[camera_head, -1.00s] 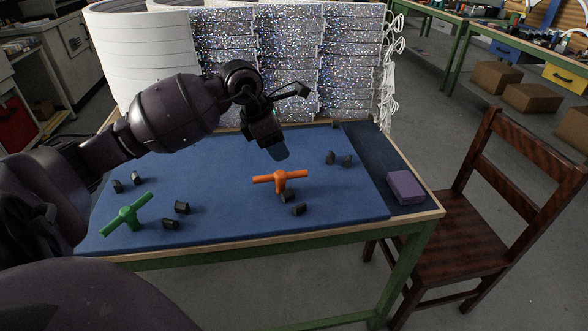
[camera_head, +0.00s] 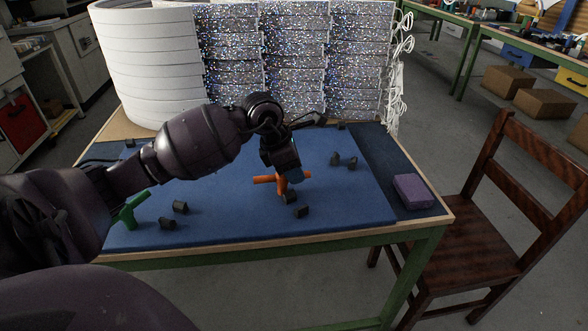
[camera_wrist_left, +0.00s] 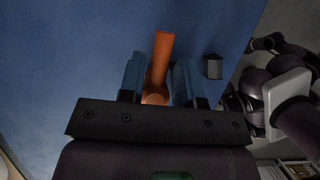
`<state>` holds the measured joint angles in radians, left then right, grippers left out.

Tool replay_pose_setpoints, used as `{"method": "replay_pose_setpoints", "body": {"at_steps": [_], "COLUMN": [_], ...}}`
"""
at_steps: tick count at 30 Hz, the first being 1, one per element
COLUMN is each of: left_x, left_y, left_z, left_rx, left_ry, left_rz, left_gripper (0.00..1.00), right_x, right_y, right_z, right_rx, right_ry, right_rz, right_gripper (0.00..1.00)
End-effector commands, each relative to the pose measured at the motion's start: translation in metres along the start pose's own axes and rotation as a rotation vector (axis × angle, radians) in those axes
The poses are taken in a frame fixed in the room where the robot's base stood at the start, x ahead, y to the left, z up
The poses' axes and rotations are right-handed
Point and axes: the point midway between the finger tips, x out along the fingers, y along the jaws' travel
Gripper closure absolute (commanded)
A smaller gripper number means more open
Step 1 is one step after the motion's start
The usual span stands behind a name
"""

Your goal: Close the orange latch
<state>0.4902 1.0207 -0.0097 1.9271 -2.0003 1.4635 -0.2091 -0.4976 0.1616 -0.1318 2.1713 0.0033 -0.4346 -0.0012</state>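The orange latch (camera_head: 263,179), a T-shaped handle, stands on the blue mat (camera_head: 225,225) right of the middle. In the head view my left gripper (camera_head: 291,177) is at it from above and hides its middle and part of its right side. In the left wrist view the orange bar (camera_wrist_left: 162,52) runs between the two blue fingers of my left gripper (camera_wrist_left: 159,82). The fingers are apart, with a narrow gap beside the bar; whether either touches it I cannot tell. My right gripper is not in view.
A green T-shaped handle (camera_head: 130,209) stands at the mat's left, partly behind my arm. Small dark blocks (camera_head: 301,211) sit on the mat near both handles. A purple box (camera_head: 413,191) lies at the right table edge. White and glittery stacks (camera_head: 228,60) line the back; a chair (camera_head: 480,230) stands right.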

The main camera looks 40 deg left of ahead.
Motion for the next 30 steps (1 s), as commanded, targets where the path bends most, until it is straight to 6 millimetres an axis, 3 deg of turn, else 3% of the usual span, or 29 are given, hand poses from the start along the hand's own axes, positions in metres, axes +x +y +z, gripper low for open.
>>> {"method": "replay_pose_setpoints", "body": {"at_steps": [1,6,20,30], "left_x": [0.0000,0.0002,0.0023,0.0038], "left_y": [0.0000,-0.0001,-0.0009,-0.0053], "left_z": [-0.0001,-0.0005,-0.0036,-0.0065], "left_rx": [0.000,0.000,0.023,0.204], "left_ry": [0.000,0.002,0.012,0.019], "left_rz": [0.000,-0.001,-0.014,-0.092], "left_gripper": [0.77,1.00,1.00,1.00], "right_x": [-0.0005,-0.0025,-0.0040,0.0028], "right_y": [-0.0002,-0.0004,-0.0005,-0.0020], "right_z": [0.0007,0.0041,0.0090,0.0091], "right_rx": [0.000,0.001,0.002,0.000], "right_ry": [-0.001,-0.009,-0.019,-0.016], "right_rz": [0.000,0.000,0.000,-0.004], "right_gripper": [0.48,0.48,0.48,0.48]}}
